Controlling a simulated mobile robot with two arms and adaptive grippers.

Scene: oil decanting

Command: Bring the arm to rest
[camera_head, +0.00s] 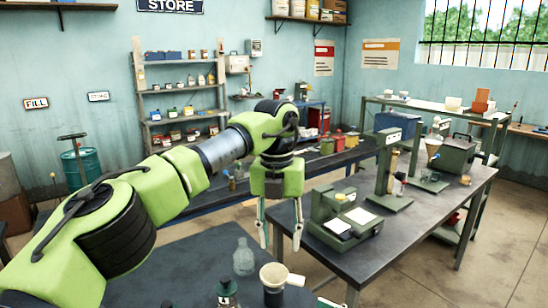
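My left arm, green and grey, reaches in from the left across the view. Its gripper (280,238) hangs pointing down, with its two fingers spread apart and nothing between them. It shows above the gap between the near dark table (195,258) and the bench on the right. My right gripper is not seen.
A dark-capped bottle (227,289) stands at the near table's front. The right bench (420,215) carries a green scale (345,220) and a green stand (388,170). A shelf rack (180,90) and a green drum (82,166) stand at the back.

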